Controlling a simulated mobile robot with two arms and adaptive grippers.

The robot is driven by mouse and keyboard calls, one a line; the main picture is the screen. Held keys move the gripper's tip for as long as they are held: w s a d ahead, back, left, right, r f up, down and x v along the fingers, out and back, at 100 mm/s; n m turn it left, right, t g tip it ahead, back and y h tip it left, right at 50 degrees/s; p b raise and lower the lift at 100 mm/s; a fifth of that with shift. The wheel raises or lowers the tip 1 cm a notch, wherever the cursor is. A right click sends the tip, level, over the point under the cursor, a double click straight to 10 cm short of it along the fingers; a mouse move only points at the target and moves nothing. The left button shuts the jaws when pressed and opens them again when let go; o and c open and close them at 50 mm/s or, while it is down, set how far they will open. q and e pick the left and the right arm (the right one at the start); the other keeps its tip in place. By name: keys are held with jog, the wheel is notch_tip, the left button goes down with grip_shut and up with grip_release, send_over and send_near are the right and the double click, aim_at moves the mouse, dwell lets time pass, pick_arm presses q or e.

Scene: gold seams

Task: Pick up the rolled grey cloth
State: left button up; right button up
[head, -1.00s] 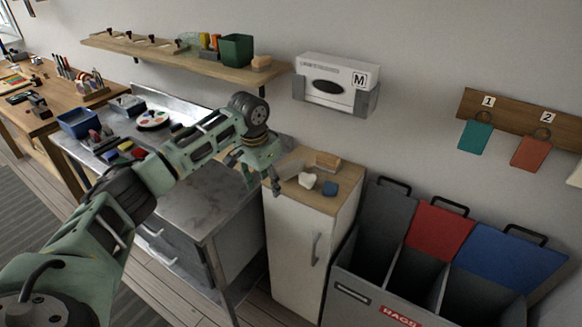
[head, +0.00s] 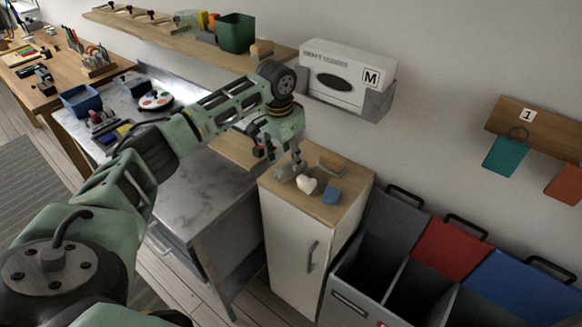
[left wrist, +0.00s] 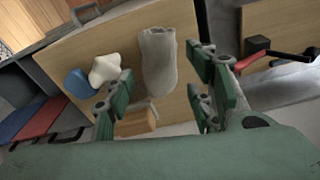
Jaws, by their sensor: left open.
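The rolled grey cloth (head: 287,173) lies on the wooden top of a small white cabinet, partly hidden by my left gripper in the head view. The left wrist view shows it whole as a pale grey roll (left wrist: 158,62). My left gripper (head: 281,155) is open and empty above the cabinet's left side. In the left wrist view its fingers (left wrist: 166,95) stand apart on either side of the roll's line, with the roll beyond the tips. Contact with the cloth does not show. My right gripper is not in view.
A white crumpled cloth (head: 306,184), a blue cloth or sponge (head: 331,195) and a wooden block (head: 332,162) share the cabinet top (head: 352,183). A glove box (head: 340,75) hangs behind. Lidded bins (head: 400,265) stand at the right, a metal bench (head: 185,195) at the left.

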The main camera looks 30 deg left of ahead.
aim_at(289, 165)
pick_arm(q)
jog(key=f, duration=0.2)
jog(key=f+p, duration=0.1)
jog(key=f, duration=0.1)
jog(key=shift+w+d, duration=0.15)
jog(key=shift+w, duration=0.2)
jog(key=shift+w+f, duration=0.15)
jog(key=shift+f, duration=0.35)
jog(key=c, duration=0.7)
jog(key=shift+c, duration=0.2)
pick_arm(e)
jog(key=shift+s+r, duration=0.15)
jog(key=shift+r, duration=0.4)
